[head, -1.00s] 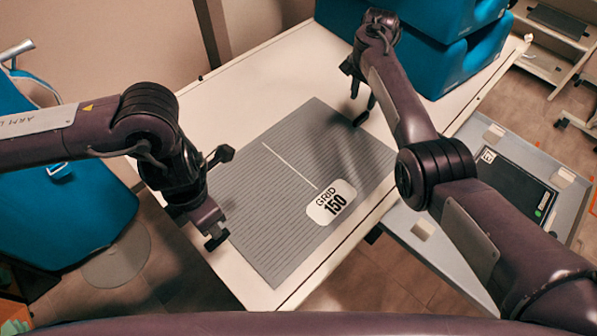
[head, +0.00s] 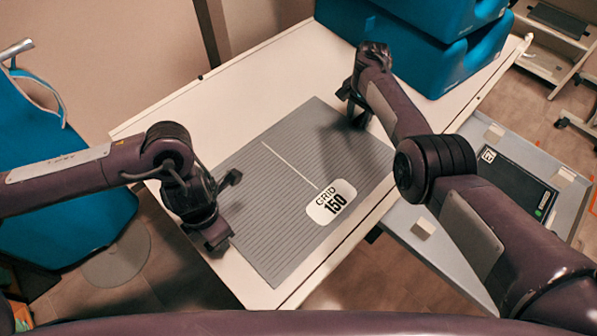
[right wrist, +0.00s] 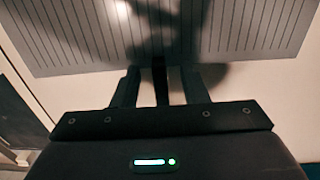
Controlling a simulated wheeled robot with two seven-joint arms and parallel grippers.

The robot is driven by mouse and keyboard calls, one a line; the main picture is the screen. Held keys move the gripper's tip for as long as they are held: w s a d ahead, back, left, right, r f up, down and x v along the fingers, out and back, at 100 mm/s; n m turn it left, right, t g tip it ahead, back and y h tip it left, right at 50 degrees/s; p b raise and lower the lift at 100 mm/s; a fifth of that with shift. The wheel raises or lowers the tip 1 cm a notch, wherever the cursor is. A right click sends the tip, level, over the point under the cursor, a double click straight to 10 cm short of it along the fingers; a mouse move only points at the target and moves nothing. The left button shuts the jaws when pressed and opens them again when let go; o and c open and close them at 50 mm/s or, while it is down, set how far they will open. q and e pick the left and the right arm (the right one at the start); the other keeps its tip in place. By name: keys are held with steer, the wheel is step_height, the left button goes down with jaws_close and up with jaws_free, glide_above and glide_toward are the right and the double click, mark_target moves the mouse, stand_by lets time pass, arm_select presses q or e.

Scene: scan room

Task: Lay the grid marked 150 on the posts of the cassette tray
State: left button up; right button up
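The grid (head: 290,220), a grey ribbed panel with a white line and a label reading GRID 150, lies flat on the white table. My left gripper (head: 225,209) is open at the grid's left edge, its fingers spread along that edge. My right gripper (head: 352,106) is low at the grid's far edge and looks open; its fingertips are partly hidden. In the right wrist view, its fingers (right wrist: 160,88) point at the grid (right wrist: 240,35). The cassette tray (head: 472,262), right of the table, holds a dark cassette (head: 517,184) and pale posts (head: 424,228), partly hidden by my right arm.
Blue padded blocks (head: 455,55) are stacked at the table's (head: 180,115) back right. A blue chair (head: 60,200) stands at the left. A pale rack (head: 555,40) stands at the upper right. Bare table lies behind the grid.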

arm_select(q)
jaws_close()
arm_select(e)
jaws_close()
stand_by(1.1)
